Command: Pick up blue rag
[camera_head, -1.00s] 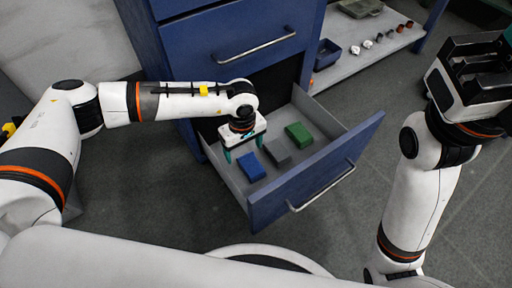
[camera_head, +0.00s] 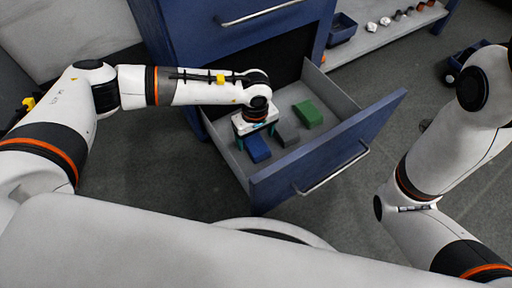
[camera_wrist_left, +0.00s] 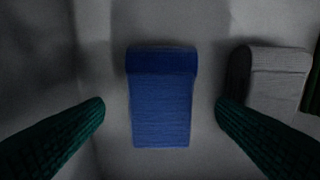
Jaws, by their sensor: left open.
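The blue rag (camera_head: 258,149) lies folded flat on the floor of the open drawer (camera_head: 229,157), at its left side. In the left wrist view the rag (camera_wrist_left: 161,100) is centred between two teal fingertips, with a gap on each side. My left gripper (camera_head: 257,131) points down into the drawer just above the rag, open and empty. It also shows in the left wrist view (camera_wrist_left: 160,108). My right arm is at the right of the head view; its gripper is not visible.
A grey rag (camera_head: 286,134) lies close to the right of the blue one, then a green rag (camera_head: 308,113). The drawer walls and blue front panel (camera_head: 330,151) surround them. A low shelf (camera_head: 378,36) with small items stands at the back right.

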